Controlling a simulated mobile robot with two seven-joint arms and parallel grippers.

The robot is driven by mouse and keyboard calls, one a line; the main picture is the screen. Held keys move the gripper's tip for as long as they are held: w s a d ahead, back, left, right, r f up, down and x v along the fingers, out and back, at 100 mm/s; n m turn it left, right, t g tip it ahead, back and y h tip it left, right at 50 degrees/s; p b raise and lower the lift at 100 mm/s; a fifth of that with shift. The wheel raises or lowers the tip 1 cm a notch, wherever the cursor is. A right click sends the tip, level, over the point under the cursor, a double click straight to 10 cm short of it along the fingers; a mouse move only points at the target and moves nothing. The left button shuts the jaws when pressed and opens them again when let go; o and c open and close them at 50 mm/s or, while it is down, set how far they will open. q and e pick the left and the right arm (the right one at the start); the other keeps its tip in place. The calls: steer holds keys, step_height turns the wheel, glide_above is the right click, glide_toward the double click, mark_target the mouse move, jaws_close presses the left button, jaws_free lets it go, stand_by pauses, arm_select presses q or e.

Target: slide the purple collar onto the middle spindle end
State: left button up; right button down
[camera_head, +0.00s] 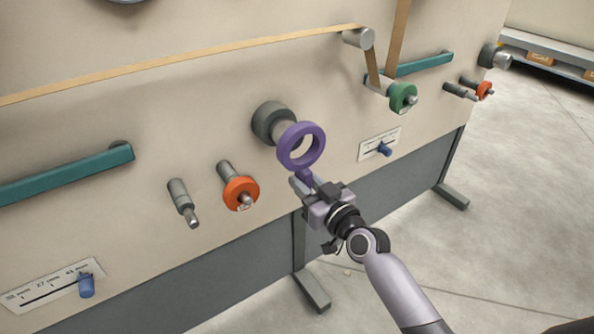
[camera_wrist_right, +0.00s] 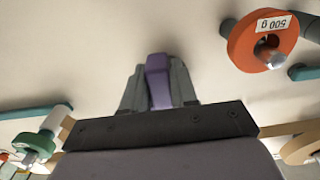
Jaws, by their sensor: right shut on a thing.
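The purple collar (camera_head: 317,151) is a ring with a short tab. My right gripper (camera_head: 304,184) is shut on that tab and holds the ring up in front of the panel. In the right wrist view the purple tab (camera_wrist_right: 158,80) sits between both fingers. The middle spindle (camera_head: 270,121), with a thick dark grey base and a lighter end, is just behind and up-left of the ring. The ring's upper left rim hides the spindle's tip. Mostly bare panel shows through the ring's hole, and I cannot tell whether they touch. My left gripper is not in view.
An orange weight (camera_head: 235,188) on a peg and a bare grey peg (camera_head: 182,201) are left of my gripper. A green roller (camera_head: 402,97) with tan tape and a blue slider knob (camera_head: 384,149) are to the right. A teal bar (camera_head: 65,176) sticks out at left.

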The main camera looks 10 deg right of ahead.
arm_select(q)
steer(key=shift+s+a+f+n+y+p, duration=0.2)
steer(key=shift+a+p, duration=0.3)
steer(key=shift+p, duration=0.2)
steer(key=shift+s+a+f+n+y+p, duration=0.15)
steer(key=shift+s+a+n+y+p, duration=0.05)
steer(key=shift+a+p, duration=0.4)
arm_select(e)
steer(key=r+v, duration=0.1)
steer(key=v, duration=0.9)
steer(key=shift+s, duration=0.35)
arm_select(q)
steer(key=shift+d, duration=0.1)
arm_select(e)
steer(key=shift+d+r, duration=0.1)
steer(key=shift+r, duration=0.05)
